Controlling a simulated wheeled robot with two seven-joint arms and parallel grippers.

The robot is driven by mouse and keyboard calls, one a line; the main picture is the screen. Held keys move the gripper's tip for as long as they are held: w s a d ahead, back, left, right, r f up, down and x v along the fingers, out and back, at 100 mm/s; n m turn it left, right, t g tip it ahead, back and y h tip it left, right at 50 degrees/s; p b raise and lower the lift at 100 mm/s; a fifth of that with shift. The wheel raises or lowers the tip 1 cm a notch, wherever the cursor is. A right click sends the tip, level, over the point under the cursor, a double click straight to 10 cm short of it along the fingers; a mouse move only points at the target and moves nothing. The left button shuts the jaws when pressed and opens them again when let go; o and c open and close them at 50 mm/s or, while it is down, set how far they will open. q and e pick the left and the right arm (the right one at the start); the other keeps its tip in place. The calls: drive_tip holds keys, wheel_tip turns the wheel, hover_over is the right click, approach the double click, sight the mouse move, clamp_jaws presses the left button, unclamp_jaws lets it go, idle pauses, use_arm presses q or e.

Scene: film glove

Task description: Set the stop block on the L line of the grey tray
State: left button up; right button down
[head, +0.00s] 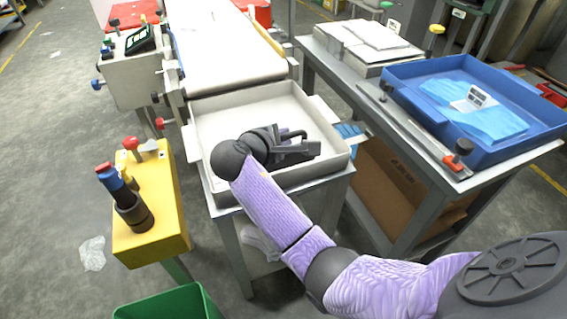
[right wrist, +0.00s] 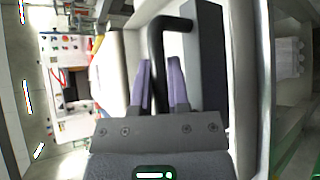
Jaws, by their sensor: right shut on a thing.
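The grey tray (head: 212,107) is a shallow, pale, walled tray on a stand in the middle of the head view. My right gripper (head: 284,137) is over the tray, reaching in from the lower right. Its purple fingers are shut on the black handle of the stop block (head: 298,152), a dark grey bar. In the right wrist view the handle passes between the fingertips (right wrist: 162,78) and the block (right wrist: 210,70) lies to their right. I cannot tell whether the block touches the tray floor. No L line can be made out. My left gripper is not in view.
A conveyor (head: 225,55) adjoins the tray's back. A yellow stand (head: 170,205) with knobs is to the left. A bench with a blue tray (head: 500,145) is to the right. A green bin (head: 170,305) is at the bottom. The tray's left part looks clear.

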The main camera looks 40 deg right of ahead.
wheel_tip(320, 180, down, 6)
drive_tip(key=b, duration=0.3)
drive_tip(key=shift+r, duration=0.25)
drive_tip(key=c, duration=1)
unclamp_jaws()
drive_tip(key=shift+f, duration=0.15)
drive_tip(key=shift+c, duration=0.2)
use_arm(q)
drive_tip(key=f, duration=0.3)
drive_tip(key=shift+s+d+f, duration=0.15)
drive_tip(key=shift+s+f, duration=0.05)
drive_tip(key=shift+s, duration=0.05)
use_arm(e)
drive_tip(key=shift+o, duration=0.8)
use_arm(q)
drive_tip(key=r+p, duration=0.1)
drive_tip(key=p, duration=0.1)
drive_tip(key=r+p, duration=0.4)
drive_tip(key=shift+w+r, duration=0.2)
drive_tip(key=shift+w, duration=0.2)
use_arm(e)
drive_tip(key=v, duration=1.2)
